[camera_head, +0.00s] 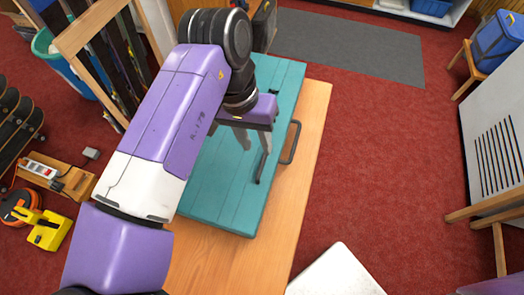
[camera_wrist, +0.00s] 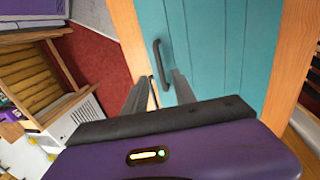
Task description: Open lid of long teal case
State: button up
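The long teal case (camera_head: 225,195) lies flat on a wooden bench, and its lid looks shut. A dark bar handle (camera_head: 296,142) stands out from its right edge. In the wrist view the teal surface (camera_wrist: 220,45) fills the upper right, and the handle (camera_wrist: 160,65) shows just beyond my fingertips. My gripper (camera_head: 252,164) is above the case, left of the handle in the head view. Its two fingers are apart with nothing held between them, as the wrist view (camera_wrist: 161,78) also shows. I cannot tell whether a finger touches the case. My arm hides part of the case's left side.
The wooden bench (camera_head: 308,130) has a bare strip right of the case. Open red carpet (camera_head: 380,170) lies beyond it. A wooden rack (camera_head: 88,30) of boards stands at the upper left. A pale panel (camera_head: 335,272) is at the bottom.

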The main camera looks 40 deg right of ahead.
aim_at(263, 160)
jog(key=f, duration=0.3)
jog(key=s+f, duration=0.1)
jog(key=f, duration=0.1)
jog(key=shift+d+f, duration=0.3)
jog(key=shift+d, duration=0.05)
jog(key=shift+w, duration=0.1)
jog(key=shift+c, duration=0.4)
grip_shut()
dwell(0.7)
